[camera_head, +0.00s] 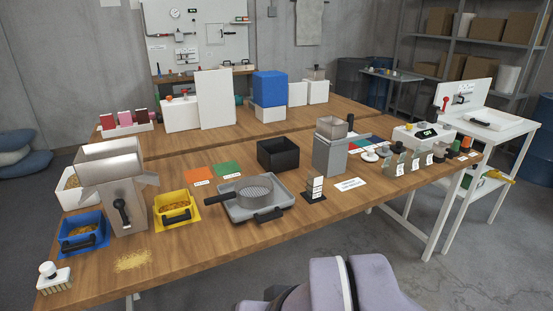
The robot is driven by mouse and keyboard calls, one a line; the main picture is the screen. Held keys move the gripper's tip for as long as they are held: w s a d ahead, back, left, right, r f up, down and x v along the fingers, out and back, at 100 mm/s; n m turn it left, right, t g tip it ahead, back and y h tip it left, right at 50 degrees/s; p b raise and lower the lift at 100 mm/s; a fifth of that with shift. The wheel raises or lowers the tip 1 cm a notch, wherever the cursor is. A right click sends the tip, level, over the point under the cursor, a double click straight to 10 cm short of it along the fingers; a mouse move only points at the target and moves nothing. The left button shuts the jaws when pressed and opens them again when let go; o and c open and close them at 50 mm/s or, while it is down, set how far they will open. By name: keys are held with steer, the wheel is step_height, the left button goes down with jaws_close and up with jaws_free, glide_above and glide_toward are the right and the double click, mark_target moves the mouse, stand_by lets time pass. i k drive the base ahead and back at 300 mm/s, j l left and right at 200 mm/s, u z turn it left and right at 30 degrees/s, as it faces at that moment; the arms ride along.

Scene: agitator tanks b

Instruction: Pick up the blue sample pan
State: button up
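The blue sample pan (82,229) stands at the left end of the wooden table, left of a metal riffle splitter (127,205). It holds yellow-brown grain and has a dark handle on its front. A yellow sample pan (177,209) of like shape, also holding grain, stands on the splitter's right side. My gripper is not in view. Pale, rounded parts at the bottom centre appear to be my arm, well away from the blue pan.
Spilled grain (132,261) lies in front of the splitter. A white brush-like block (53,277) is at the front left corner, and a white bin (73,189) is behind the blue pan. A grey tray (240,213) with a sieve (254,189) stands mid-table. The front table strip is mostly clear.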

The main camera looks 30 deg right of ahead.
mark_target(82, 230)
steer(key=i+j, duration=1.2)
steer(key=i+j+u, duration=0.05)
steer(key=j, duration=0.05)
